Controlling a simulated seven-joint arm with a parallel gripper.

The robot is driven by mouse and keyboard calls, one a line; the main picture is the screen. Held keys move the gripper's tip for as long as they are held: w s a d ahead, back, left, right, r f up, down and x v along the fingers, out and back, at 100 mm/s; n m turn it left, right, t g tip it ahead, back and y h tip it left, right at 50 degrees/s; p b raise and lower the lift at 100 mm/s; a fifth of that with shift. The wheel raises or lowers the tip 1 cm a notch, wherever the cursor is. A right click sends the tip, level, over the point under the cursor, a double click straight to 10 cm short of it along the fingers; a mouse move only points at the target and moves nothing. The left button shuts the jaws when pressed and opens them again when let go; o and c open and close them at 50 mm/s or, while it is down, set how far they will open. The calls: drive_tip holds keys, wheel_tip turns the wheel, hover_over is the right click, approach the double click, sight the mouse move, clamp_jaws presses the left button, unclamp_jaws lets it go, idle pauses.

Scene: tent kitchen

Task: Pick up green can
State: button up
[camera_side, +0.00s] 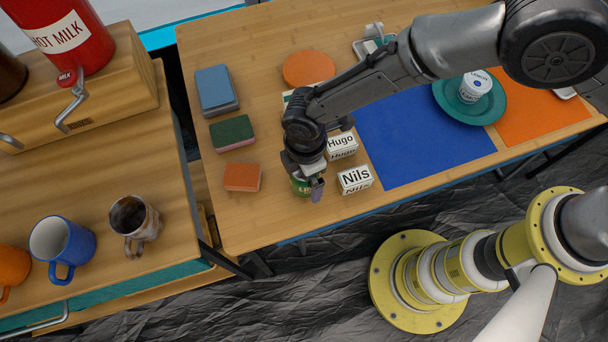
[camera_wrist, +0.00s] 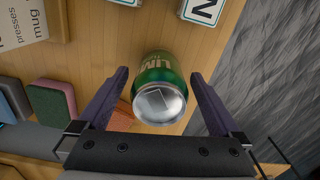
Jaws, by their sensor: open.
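The green can (camera_wrist: 158,72) stands in the wrist view with its silver top (camera_wrist: 160,105) toward the camera. My gripper (camera_wrist: 160,92) is open, with one dark finger on each side of the can and a visible gap on both sides. In the side view, my gripper (camera_side: 308,180) hangs over the table near its front edge, and only a part of the green can (camera_side: 300,187) shows beside the fingers. The rest of the can is hidden by the gripper there.
White boxes marked Hugo (camera_side: 342,146) and Nils (camera_side: 355,179) stand close to the right of the can. An orange block (camera_side: 242,177), a green-topped sponge (camera_side: 232,134) and a blue-grey block (camera_side: 216,90) lie to the left. A blue mat (camera_side: 424,139) lies farther right.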

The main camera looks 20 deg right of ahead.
drive_tip(key=shift+f, duration=1.15)
drive_tip(key=c, duration=1.3)
drive_tip(key=shift+r, duration=0.1)
